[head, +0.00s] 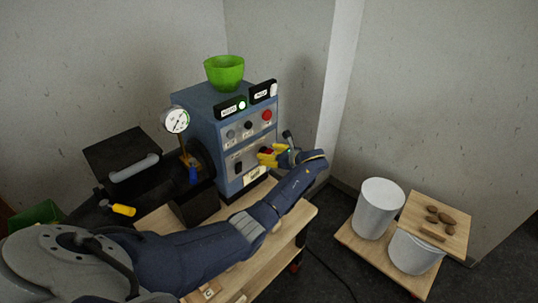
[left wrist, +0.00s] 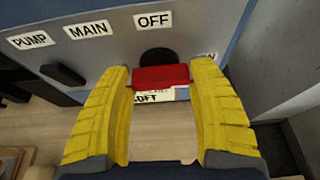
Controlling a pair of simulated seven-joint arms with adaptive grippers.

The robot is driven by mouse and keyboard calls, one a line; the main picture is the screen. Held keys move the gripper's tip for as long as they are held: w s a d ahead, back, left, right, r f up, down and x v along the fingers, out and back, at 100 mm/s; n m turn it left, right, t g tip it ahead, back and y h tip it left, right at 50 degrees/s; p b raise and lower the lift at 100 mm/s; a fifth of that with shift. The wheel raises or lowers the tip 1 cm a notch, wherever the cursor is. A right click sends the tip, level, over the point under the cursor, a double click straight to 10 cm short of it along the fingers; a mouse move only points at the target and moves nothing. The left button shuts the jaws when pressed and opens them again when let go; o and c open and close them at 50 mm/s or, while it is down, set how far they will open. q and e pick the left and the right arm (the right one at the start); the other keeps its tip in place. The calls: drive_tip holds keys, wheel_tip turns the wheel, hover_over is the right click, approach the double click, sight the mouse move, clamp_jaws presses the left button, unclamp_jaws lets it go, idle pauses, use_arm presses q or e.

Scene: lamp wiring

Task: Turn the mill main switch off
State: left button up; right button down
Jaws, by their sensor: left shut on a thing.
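The blue-grey mill cabinet (head: 205,108) stands on a wooden bench, with its control panel facing right. In the left wrist view a red switch handle (left wrist: 160,77) sits on a round black base (left wrist: 157,56), under an OFF label (left wrist: 153,20). The handle lies level across that view. My left gripper (left wrist: 160,105) has its yellow fingers on either side of the handle, shut on it. In the head view the left gripper (head: 268,156) is at the panel's lower right.
A green bowl (head: 224,72) tops the cabinet; a gauge (head: 176,120) is at its left. A red button (head: 267,115) is higher on the panel. Two pale buckets (head: 378,208) (head: 414,254) stand right on a low platform; a board (head: 458,215) with brown pieces covers one.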

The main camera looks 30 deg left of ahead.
use_arm(q)
drive_tip(key=n+t, duration=0.2)
drive_tip(key=n, duration=0.1)
drive_tip(key=shift+s+a+f, duration=0.1)
drive_tip(key=shift+s, duration=0.2)
drive_tip(key=n+t, duration=0.2)
drive_tip(key=n, duration=0.1)
drive_tip(key=shift+s+f, duration=0.1)
drive_tip(key=n+t, duration=0.2)
drive_tip(key=n, duration=0.1)
drive_tip(key=shift+s+f+n, duration=0.1)
drive_tip(key=shift+f+n, duration=0.05)
drive_tip(key=shift+n, duration=0.25)
drive_tip(key=shift+a+f+n+t+y, duration=0.1)
drive_tip(key=shift+n+t+y, duration=0.65)
drive_tip(key=shift+n, duration=1.05)
drive_tip(key=o, duration=1.2)
